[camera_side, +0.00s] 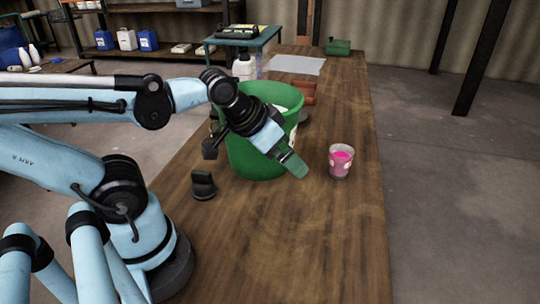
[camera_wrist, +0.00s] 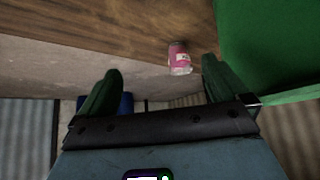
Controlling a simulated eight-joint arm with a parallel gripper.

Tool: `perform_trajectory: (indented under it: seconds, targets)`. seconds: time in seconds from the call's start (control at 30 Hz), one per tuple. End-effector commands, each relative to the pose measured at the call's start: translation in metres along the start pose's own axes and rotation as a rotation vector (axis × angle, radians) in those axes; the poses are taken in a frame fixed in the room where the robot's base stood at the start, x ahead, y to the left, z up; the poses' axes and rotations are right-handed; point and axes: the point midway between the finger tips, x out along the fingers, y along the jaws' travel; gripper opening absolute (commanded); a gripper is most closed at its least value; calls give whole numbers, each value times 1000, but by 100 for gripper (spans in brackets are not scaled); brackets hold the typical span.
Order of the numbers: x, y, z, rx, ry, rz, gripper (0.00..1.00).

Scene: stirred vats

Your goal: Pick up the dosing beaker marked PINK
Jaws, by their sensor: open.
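The dosing beaker (camera_side: 341,161) is a small clear cup with bright pink contents. It stands upright on the wooden table, to the right of a large green vat (camera_side: 252,155). In the wrist view the beaker (camera_wrist: 179,60) shows a pale label whose writing is too small to read; it appears beyond the fingers, nearer the right one. My gripper (camera_side: 293,163) is in front of the vat's right side, left of the beaker and apart from it. In the wrist view its two green fingers (camera_wrist: 158,85) are spread with nothing between them.
The vat (camera_wrist: 275,50) fills the wrist view's upper right. A small black object (camera_side: 202,186) stands left of the vat. A reddish-brown object (camera_side: 304,92) lies behind it. A pale sheet (camera_side: 295,65) and green box (camera_side: 339,47) are farther back. The table's front is clear.

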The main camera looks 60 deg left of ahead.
Motion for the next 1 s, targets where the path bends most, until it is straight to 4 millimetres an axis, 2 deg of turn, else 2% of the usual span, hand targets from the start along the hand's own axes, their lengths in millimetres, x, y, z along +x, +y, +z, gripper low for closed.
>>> perform_trajectory:
  seconds: [0.27, 0.33, 0.67, 0.77, 1.0]
  targets:
    - [0, 0, 0, -4, -1, 1, 100]
    - [0, 0, 0, -4, -1, 1, 94]
    - [2, -1, -2, -10, 2, -8, 94]
    - [9, -4, -9, -25, 13, -37, 94]
    - [43, -12, -37, -99, 89, -156, 94]
